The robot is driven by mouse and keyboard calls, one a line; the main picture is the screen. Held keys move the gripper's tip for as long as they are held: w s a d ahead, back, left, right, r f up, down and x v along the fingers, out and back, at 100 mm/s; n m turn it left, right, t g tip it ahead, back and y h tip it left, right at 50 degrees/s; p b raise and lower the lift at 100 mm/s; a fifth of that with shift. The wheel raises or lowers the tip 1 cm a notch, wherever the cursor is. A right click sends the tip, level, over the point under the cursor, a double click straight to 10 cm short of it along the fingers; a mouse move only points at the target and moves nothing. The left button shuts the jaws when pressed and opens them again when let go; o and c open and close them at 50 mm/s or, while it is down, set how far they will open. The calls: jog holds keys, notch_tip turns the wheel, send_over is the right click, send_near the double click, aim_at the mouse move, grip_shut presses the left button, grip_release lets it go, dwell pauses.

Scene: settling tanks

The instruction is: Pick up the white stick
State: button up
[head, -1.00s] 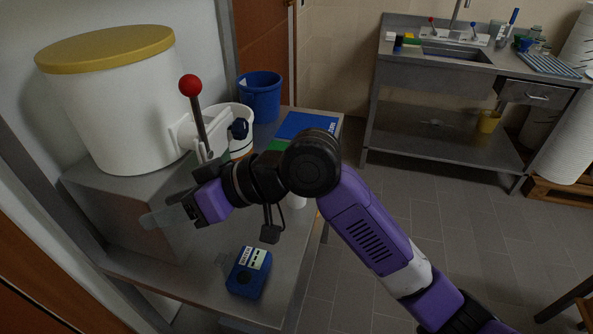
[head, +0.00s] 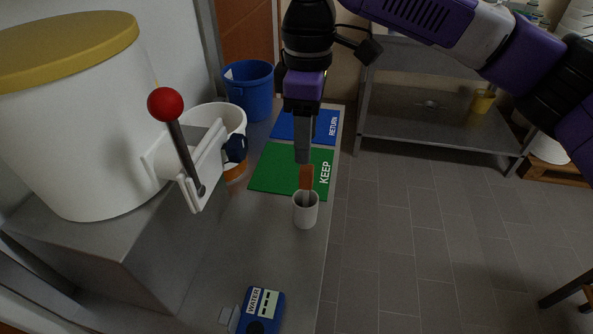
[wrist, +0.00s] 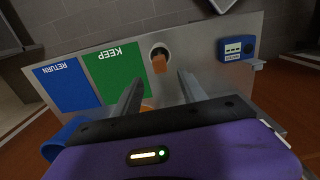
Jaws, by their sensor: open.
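A white cup (head: 305,211) stands upright on the metal table, with an orange-brown stick (head: 306,177) rising out of it. I see no stick that is plainly white. My gripper (head: 302,160) points down just above the stick's top; from the head I cannot tell whether they touch. In the wrist view the open fingers (wrist: 160,92) are spread with nothing held between them. The stick (wrist: 159,65) shows beyond them, roughly in line with the gap, and the cup (wrist: 158,50) is at its foot.
A green KEEP mat (head: 268,172) and a blue RETURN mat (head: 290,124) lie behind the cup. A blue water meter (head: 262,308) is at the front. A white tank with a red-knobbed lever (head: 165,104) and a blue bucket (head: 249,90) stand left.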

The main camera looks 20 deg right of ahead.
aim_at(307, 167)
jog(key=shift+s+d+f, duration=0.1)
jog(key=shift+d+f, duration=0.05)
jog(key=shift+f, duration=3.65)
grip_shut()
